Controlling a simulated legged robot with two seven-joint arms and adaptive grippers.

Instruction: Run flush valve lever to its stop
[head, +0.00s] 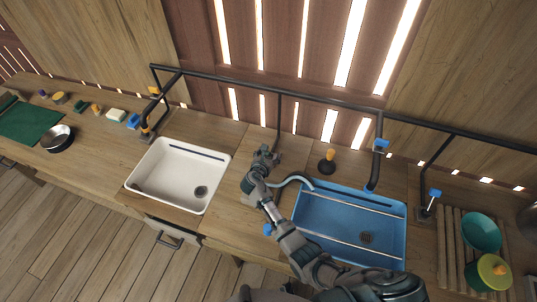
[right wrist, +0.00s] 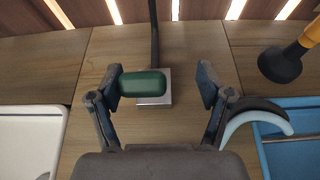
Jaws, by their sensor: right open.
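My right gripper (head: 263,157) reaches across the wooden counter between the two sinks, at the foot of a thin black vertical pipe (head: 280,118). In the right wrist view the gripper (right wrist: 160,88) is open, its fingers spread wide. A dark green rounded piece (right wrist: 143,83) lies between them, close to or touching the left finger; the right finger is clear of it. It sits in front of a pale square plate (right wrist: 155,98) at the pipe's foot and looks like the flush valve lever's grip. Its arm is hidden. My left gripper is not in view.
A white sink (head: 160,195) is left and a blue sink (head: 310,228) right. A plunger (head: 327,165) stands behind the blue sink, beyond a curved blue spout (head: 290,180). Black piping (head: 320,98) runs along the back. Bowls and a pot stand at the right.

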